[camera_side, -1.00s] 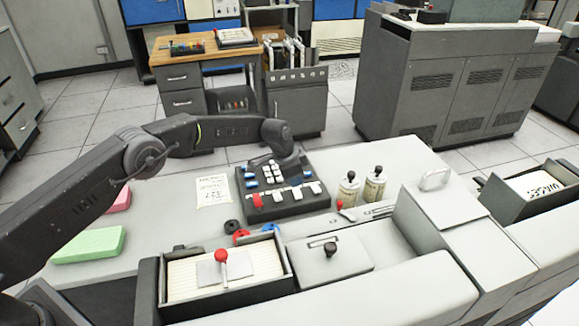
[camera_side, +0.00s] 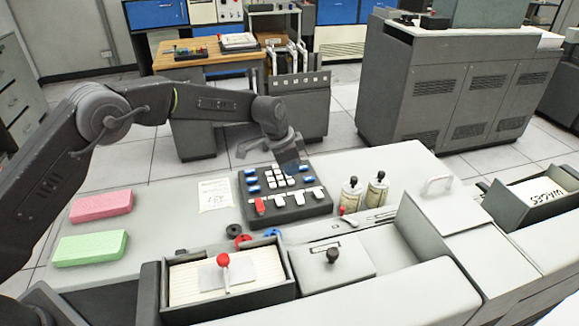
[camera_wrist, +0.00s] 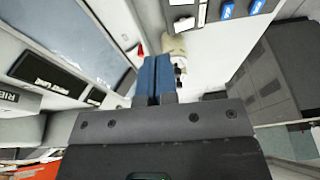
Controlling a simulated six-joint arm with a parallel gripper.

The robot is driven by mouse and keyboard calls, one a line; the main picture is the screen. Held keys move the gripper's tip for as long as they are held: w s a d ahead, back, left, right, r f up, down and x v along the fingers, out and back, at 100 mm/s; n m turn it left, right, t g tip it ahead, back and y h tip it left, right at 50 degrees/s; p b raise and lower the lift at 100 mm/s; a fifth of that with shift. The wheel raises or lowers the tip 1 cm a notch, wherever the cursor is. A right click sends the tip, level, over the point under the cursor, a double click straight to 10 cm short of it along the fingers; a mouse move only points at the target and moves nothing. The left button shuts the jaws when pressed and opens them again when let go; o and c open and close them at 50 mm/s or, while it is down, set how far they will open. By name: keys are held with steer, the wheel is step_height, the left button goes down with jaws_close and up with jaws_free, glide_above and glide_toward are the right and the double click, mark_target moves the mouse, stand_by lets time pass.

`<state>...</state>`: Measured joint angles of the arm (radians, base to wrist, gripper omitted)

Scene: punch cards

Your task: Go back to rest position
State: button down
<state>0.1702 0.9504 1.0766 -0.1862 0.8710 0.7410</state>
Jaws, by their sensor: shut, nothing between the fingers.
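My gripper (camera_side: 290,163) hangs above the far edge of the dark keypad (camera_side: 290,207), clear of its keys. In the wrist view my gripper (camera_wrist: 156,75) shows its two blue fingers pressed together with nothing between them. The keypad has white and blue keys and a red one at its front left. My arm reaches in from the left.
A card tray (camera_side: 170,305) with a red-knobbed weight stands in front. Green (camera_side: 90,248) and pink (camera_side: 101,205) blocks lie at left. Two small bottles (camera_side: 376,190) stand right of the keypad. A paper note (camera_side: 214,195) lies left of it.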

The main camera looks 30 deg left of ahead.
steer(key=s+a+r+n+t+y, duration=0.15)
steer(key=s+a+r, duration=0.25)
steer(key=s+r, duration=0.45)
steer(key=s+a+r+n+h, duration=0.1)
steer(key=s+a+r+n, duration=0.2)
steer(key=s+r, duration=0.55)
steer(key=s+a+n+y, duration=0.1)
steer(key=s+a+n, duration=0.1)
steer(key=s, duration=0.9)
steer(key=s+a+r+n+t, duration=0.1)
steer(key=s+a+n, duration=0.1)
steer(key=s, duration=0.9)
steer(key=shift+s+a+n+y, duration=0.35)
steer(key=shift+s+a, duration=0.05)
steer(key=shift+a, duration=0.5)
steer(key=shift+t, duration=0.25)
